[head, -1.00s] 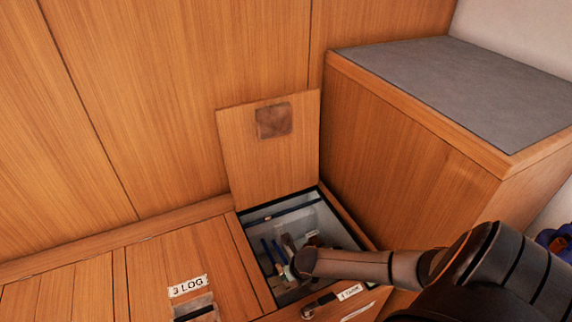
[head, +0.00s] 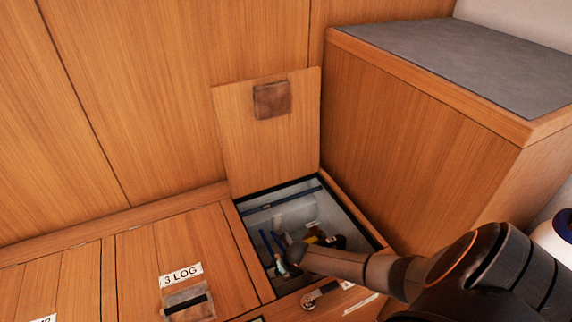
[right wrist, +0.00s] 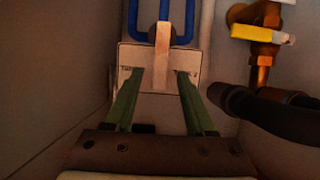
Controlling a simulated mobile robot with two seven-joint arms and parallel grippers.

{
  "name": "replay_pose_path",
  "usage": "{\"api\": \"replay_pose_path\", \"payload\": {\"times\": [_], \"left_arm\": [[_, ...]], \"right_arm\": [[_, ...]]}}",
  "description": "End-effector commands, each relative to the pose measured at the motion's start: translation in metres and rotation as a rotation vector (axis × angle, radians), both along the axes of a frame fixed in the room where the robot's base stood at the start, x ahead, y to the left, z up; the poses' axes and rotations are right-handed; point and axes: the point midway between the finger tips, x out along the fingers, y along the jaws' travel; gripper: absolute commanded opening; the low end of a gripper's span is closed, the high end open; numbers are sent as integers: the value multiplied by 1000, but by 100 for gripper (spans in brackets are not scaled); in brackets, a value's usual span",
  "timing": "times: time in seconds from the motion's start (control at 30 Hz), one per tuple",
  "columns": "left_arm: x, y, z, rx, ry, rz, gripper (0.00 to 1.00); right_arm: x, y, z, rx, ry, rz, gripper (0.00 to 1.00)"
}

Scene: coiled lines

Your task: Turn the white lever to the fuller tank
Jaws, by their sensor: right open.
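The white lever (right wrist: 162,45) shows in the right wrist view as a pale upright bar in front of a light block (right wrist: 160,83) with blue pipes (right wrist: 180,25) behind it. My right gripper (right wrist: 160,76) is open. Its two greenish fingers point at the block, one to each side of the lever's line; I cannot tell whether they touch anything. In the head view my right arm reaches into the open locker (head: 345,222) and hides much of the lever area. No tank or level can be made out. My left gripper is not in view.
A yellow-handled brass valve (right wrist: 262,33) and a dark hose (right wrist: 275,108) lie right of the fingers. The raised wooden lid (head: 270,150) stands behind the locker. A grey-topped cabinet (head: 470,60) rises at the right. A closed hatch marked "3 LOG" (head: 180,275) lies left.

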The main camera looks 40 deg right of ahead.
Motion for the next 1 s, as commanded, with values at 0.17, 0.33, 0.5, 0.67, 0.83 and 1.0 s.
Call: {"api": "replay_pose_path", "payload": {"times": [0.17, 0.33, 0.5, 0.67, 0.83, 1.0], "left_arm": [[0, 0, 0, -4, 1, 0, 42], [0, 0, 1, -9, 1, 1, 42], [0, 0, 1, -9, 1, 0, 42], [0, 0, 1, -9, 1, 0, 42], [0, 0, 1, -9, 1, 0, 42], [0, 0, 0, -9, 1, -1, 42]], "right_arm": [[0, 0, 0, 0, 0, 0, 37], [0, 0, 0, 0, 0, 0, 18], [0, 0, 0, 0, 0, 0, 0], [0, 0, 0, 0, 0, 0, 0], [0, 0, 0, 0, 1, 0, 0], [-1, 0, 0, 0, 1, 0, 0]]}}
